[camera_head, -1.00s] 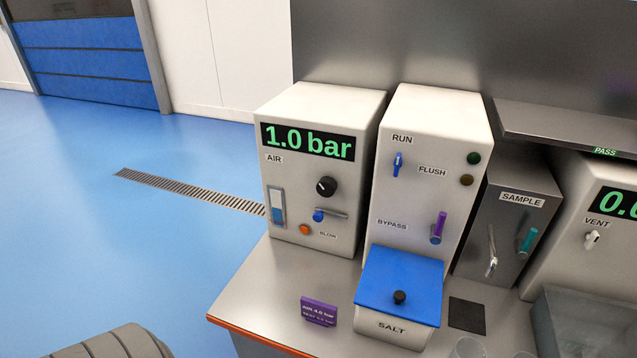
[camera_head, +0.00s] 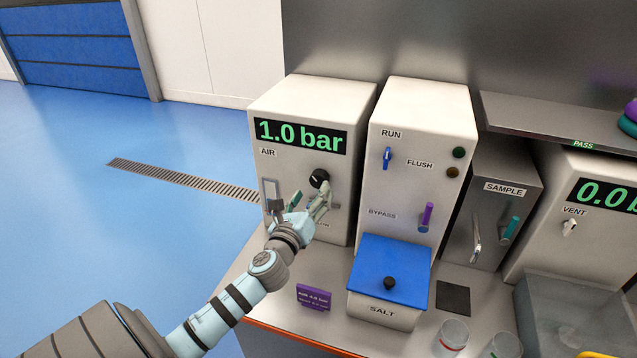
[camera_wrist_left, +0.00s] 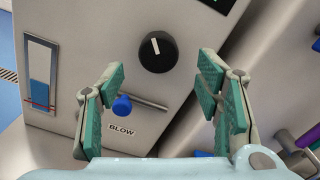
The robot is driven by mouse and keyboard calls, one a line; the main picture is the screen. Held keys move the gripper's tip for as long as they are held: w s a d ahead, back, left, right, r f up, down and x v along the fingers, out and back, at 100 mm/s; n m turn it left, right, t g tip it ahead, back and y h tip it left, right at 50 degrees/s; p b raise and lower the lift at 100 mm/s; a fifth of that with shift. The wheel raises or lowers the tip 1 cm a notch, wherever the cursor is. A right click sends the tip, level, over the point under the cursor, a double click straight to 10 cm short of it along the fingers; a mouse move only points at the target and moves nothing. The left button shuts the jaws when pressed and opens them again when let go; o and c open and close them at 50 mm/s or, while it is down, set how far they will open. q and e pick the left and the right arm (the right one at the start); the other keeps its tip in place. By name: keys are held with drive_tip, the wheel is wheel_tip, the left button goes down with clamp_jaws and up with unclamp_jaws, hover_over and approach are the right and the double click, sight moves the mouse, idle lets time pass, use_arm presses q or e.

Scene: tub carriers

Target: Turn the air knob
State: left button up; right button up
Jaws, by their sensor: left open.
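The black air knob (camera_head: 319,178) is on the front of the white AIR box (camera_head: 358,150), whose display reads 1.0 bar. In the left wrist view the knob (camera_wrist_left: 158,52) has a white mark pointing up and slightly left. My left gripper (camera_head: 309,196) is in front of the box, just below the knob. In the left wrist view my left gripper (camera_wrist_left: 158,82) is open, its green-padded fingers either side of the knob's line and apart from it. A purple card (camera_head: 313,297) on the bench reads AIR 4.0 bar; its lower line is unclear. My right gripper is not in view.
Below the knob are a blue lever (camera_wrist_left: 122,106), a metal rod and a BLOW label. The RUN/FLUSH/BYPASS box (camera_head: 400,170) and blue-lidded SALT tub (camera_head: 390,264) stand to the right. A SAMPLE box (camera_head: 505,215) is farther right. Open blue floor lies left.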

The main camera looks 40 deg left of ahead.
sight(318, 184)
use_arm(q)
drive_tip(key=x, duration=0.6)
drive_tip(key=shift+f, duration=0.1)
drive_tip(key=shift+s, duration=0.1)
drive_tip(key=c, duration=1.2)
drive_tip(key=shift+o, duration=0.2)
